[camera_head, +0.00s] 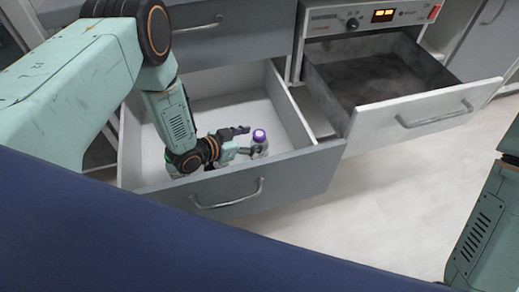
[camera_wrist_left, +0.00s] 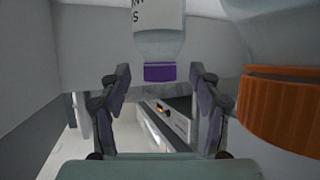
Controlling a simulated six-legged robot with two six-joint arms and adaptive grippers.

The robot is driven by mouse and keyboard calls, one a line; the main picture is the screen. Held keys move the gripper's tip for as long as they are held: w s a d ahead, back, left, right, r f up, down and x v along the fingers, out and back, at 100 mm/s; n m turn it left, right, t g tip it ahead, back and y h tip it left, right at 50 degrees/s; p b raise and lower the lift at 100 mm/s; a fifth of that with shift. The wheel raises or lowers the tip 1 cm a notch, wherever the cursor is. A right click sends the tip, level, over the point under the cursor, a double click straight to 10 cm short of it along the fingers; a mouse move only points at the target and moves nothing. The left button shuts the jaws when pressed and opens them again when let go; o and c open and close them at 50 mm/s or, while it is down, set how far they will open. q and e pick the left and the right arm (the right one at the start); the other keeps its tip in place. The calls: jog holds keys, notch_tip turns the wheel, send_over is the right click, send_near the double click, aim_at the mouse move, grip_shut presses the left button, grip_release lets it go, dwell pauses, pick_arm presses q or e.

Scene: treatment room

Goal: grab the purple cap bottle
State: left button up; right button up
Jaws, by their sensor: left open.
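The purple cap bottle (camera_head: 259,149) stands upright in the open left drawer, near its front right part. My left gripper (camera_head: 243,143) is open just to the left of the bottle, low in the drawer. In the left wrist view the bottle (camera_wrist_left: 158,44) appears upside down with its purple cap (camera_wrist_left: 159,72) in line with the gap between the open fingers (camera_wrist_left: 160,84). I cannot tell whether a finger touches it. My right gripper is out of view; only part of the right arm shows at the right edge.
A bottle with an orange cap (camera_wrist_left: 285,112) is close on the right in the left wrist view. The drawer's front panel (camera_head: 285,180) and side walls surround my left gripper. Another open drawer (camera_head: 420,108) is to the right, below a control panel. Pale floor is clear in front.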

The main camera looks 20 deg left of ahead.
pick_arm(q)
jog(key=b+x, duration=0.1)
jog(key=x, duration=0.2)
jog(key=shift+w+d+f, duration=0.1)
jog(key=shift+w+f, duration=0.05)
jog(key=shift+c, duration=0.5)
jog(key=shift+c, duration=0.7)
grip_shut()
